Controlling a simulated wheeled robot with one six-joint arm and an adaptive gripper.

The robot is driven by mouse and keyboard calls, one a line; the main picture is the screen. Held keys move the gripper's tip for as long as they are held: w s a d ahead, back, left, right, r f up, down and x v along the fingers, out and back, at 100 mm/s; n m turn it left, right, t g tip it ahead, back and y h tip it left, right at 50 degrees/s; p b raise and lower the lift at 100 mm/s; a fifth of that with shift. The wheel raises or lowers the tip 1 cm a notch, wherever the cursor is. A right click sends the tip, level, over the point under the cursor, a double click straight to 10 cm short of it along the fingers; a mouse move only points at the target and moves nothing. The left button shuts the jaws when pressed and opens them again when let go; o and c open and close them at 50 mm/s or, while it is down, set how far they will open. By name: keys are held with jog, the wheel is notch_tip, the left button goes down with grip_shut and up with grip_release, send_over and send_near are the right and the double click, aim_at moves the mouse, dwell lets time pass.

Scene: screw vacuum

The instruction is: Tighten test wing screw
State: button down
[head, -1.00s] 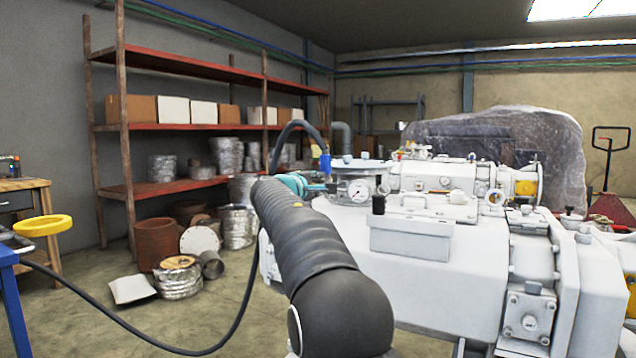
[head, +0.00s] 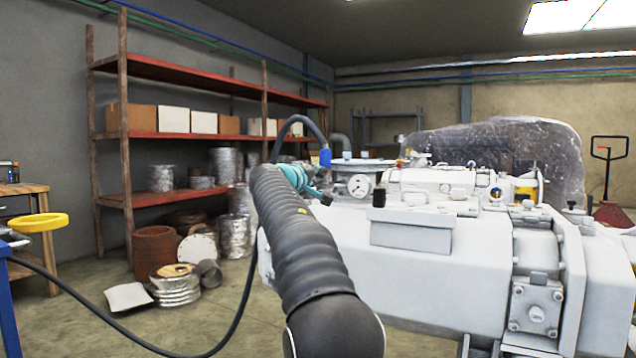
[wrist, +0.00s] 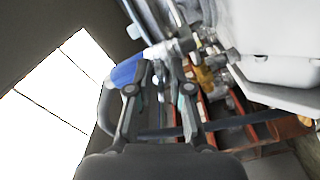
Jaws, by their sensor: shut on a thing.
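The white-grey screw vacuum pump (head: 400,262) fills the right half of the head view, with a round pressure gauge (head: 358,186) on its near left end. My gripper (head: 322,194) is at that end, left of the gauge, mostly hidden behind my arm. In the wrist view my gripper (wrist: 160,64) has its two fingers closing on a small grey metal part, which I take to be the wing screw (wrist: 157,52). The screw's wings are blurred and cannot be made out. A blue fitting (wrist: 128,70) lies beside the left finger; it also shows in the head view (head: 325,158).
A black hose (head: 300,121) arches above my gripper, close to the blue fitting. A red shelf (head: 185,198) with boxes and metal parts stands at the left. A wooden bench (head: 25,189) is at the far left. The floor (head: 95,270) between is partly clear.

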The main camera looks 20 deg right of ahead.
jog(key=shift+f+m, duration=0.1)
jog(key=shift+m, duration=0.3)
jog(key=c, duration=1.1)
grip_release()
jog(key=v, duration=1.2)
